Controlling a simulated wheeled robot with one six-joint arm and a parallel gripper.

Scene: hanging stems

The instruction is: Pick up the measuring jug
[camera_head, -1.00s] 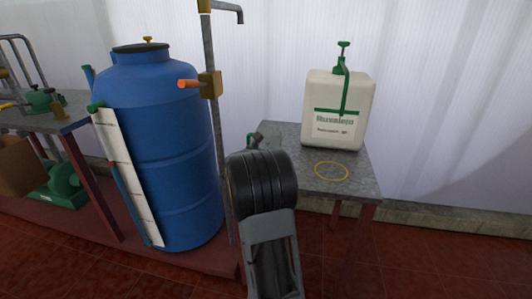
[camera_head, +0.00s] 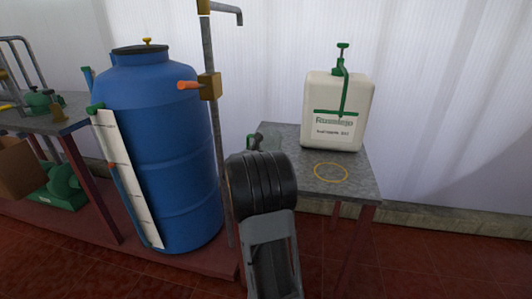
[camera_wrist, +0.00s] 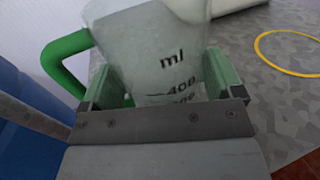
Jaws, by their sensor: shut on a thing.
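The measuring jug (camera_wrist: 160,50) is clear with dark "ml" and number markings and a green handle (camera_wrist: 65,52) on its left side in the wrist view. My gripper (camera_wrist: 165,88) is shut on the jug's body, one green-padded finger on each side. The jug's top is cut off by the picture edge and its lower part is hidden by my gripper. I cannot tell whether the jug touches the table.
The grey table (camera_head: 365,185) carries a white canister (camera_head: 335,100) with a green pump and a yellow ring (camera_head: 331,180) on its top. A blue barrel (camera_head: 165,160) and a grey standpipe (camera_head: 212,125) with an orange-handled tap stand close on the left.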

